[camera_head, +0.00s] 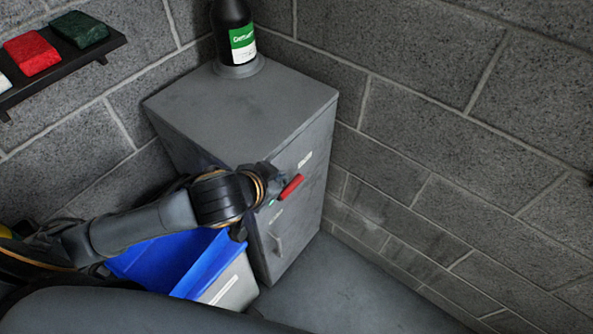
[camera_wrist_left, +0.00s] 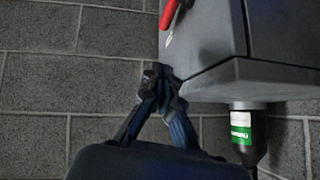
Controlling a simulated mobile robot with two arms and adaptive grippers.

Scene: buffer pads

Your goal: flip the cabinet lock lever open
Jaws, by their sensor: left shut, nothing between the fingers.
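The grey cabinet (camera_head: 245,105) stands in the corner, and its front bears a red lock lever (camera_head: 291,187). The lever slants up to the right in the head view. Its red end also shows at the top edge of the left wrist view (camera_wrist_left: 171,13), where the cabinet (camera_wrist_left: 215,45) appears upside down. My left gripper (camera_wrist_left: 157,78) is shut and empty, with its fingertips beside the cabinet and apart from the lever in that view. In the head view my left gripper (camera_head: 267,174) is close to the lever's left, partly hidden by its wrist. My right gripper is out of view.
A dark bottle (camera_head: 232,30) stands on the cabinet top. A blue bin (camera_head: 165,262) sits below my left arm. A cabinet handle (camera_head: 278,243) is below the lever. A shelf (camera_head: 70,65) with coloured pads is on the left wall. Floor at the right is clear.

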